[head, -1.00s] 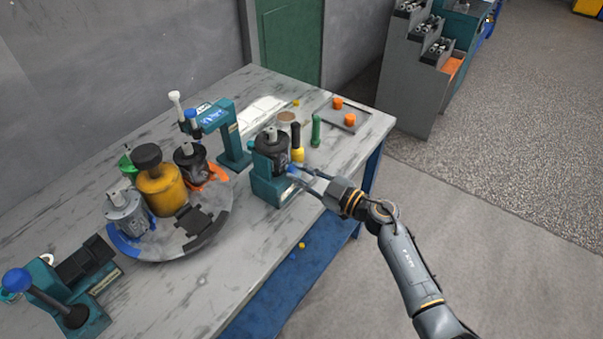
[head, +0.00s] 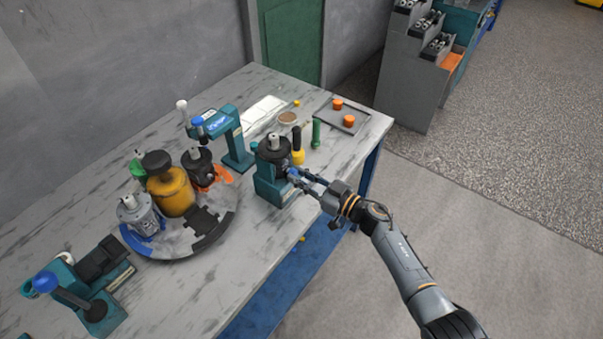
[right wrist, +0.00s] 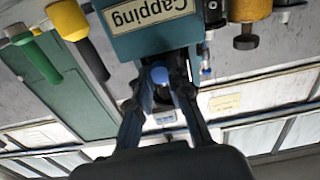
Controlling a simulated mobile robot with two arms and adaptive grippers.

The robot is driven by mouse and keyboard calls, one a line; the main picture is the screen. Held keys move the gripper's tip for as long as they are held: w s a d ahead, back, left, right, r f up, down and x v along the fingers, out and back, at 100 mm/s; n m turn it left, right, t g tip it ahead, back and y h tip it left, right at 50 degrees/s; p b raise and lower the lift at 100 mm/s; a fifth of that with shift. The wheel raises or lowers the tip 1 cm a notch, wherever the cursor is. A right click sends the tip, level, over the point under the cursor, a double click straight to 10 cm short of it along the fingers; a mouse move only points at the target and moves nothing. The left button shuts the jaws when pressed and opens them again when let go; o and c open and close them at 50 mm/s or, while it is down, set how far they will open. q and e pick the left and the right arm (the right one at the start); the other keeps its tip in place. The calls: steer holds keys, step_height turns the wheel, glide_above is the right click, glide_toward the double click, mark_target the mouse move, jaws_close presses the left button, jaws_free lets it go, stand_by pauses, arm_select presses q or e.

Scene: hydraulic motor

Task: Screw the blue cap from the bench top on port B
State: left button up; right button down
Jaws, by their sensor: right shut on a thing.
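The blue cap (head: 291,174) is at the near side of a dark motor (head: 273,150). The motor stands upright in a teal stand (head: 268,190) on the bench. The stand's label reads "Capping" (right wrist: 150,14) in the right wrist view, upside down. My right gripper (head: 295,176) is shut on the blue cap. In the right wrist view the cap (right wrist: 160,75) shows between its two fingers. I cannot tell whether the cap is threaded on the port; the port is hidden behind cap and fingers. My left gripper is not in view.
A round turntable (head: 205,238) with a yellow container (head: 172,193) and two motors is at left. A teal press (head: 236,148) stands behind. Yellow and green screwdriver-like tools (head: 316,132) stand right of the motor. A tray (head: 362,126) holds two orange caps (head: 349,120). The bench's front edge is close.

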steer(key=shift+a+r+m+p, duration=0.1)
steer(key=shift+r+m+p, duration=0.15)
steer(key=shift+m+p, duration=0.4)
steer(key=shift+f+m, duration=0.2)
steer(key=shift+m, duration=0.25)
steer(key=c, duration=1.4)
jaws_free()
steer(key=shift+c, duration=0.2)
steer(key=shift+p, duration=0.35)
